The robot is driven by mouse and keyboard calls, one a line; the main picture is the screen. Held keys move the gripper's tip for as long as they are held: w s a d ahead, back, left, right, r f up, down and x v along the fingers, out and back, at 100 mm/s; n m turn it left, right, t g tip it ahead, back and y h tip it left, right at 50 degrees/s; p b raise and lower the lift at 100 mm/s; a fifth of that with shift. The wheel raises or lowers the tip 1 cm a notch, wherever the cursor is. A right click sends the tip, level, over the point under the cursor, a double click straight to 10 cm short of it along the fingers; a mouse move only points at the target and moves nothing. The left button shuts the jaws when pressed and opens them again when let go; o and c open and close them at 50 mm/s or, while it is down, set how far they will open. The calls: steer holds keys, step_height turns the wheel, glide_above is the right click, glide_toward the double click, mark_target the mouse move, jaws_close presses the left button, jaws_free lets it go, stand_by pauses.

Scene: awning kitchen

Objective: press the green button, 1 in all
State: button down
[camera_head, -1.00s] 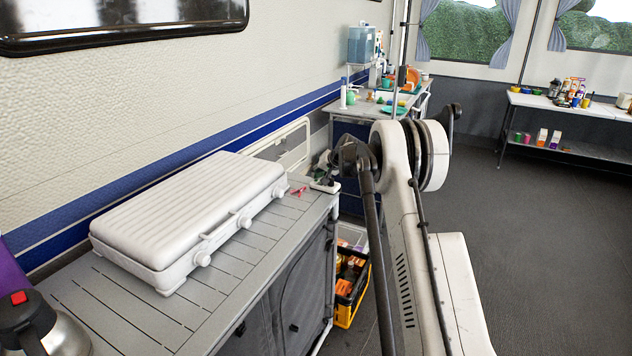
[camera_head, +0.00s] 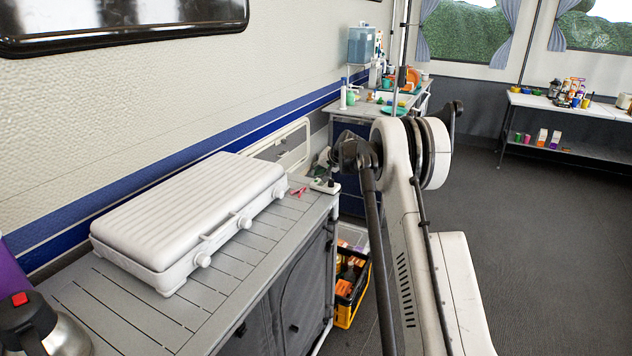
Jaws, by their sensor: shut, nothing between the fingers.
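A small pale box with a dark top (camera_head: 324,186) sits at the far right corner of the grey slatted counter. A tiny green spot, likely the green button (camera_head: 331,183), shows on its top; it is too small to see whether it is pressed in. My gripper (camera_head: 322,165) is small in view just above and behind the box, partly hidden by my own arm link. It looks shut and empty, with a small gap between it and the box.
A closed white camping grill (camera_head: 190,215) fills much of the counter (camera_head: 215,300). A small red item (camera_head: 298,191) lies near the box. A steel flask (camera_head: 40,330) stands at front left. A yellow-black crate (camera_head: 350,290) is beside the counter.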

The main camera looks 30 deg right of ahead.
mark_target(317, 180)
steer(key=shift+r+p, duration=0.95)
steer(key=shift+r, duration=1.55)
steer(key=shift+r, duration=0.1)
steer(key=s+a+r+n, duration=0.1)
steer(key=s+a+r, duration=0.9)
steer(key=r, duration=0.2)
steer(key=s+a+r+n+g, duration=0.1)
steer(key=s+a+r, duration=0.2)
steer(key=s+a, duration=0.35)
steer(key=s+a+r+n+g, duration=0.1)
steer(key=s+a+r, duration=0.25)
steer(key=s, duration=0.65)
steer(key=s+a+f+n, duration=0.1)
steer(key=s+a+f, duration=0.1)
steer(key=s, duration=0.9)
steer(key=s+a+f+n+h, duration=0.1)
steer(key=s+a+f, duration=0.2)
steer(key=s, duration=0.9)
steer(key=s+a+f+n+h, duration=0.1)
steer(key=s+a+f, duration=0.2)
steer(key=s, duration=0.8)
steer(key=shift+s+a+f, duration=0.15)
steer(key=shift+s+f, duration=0.05)
steer(key=shift+f, duration=0.2)
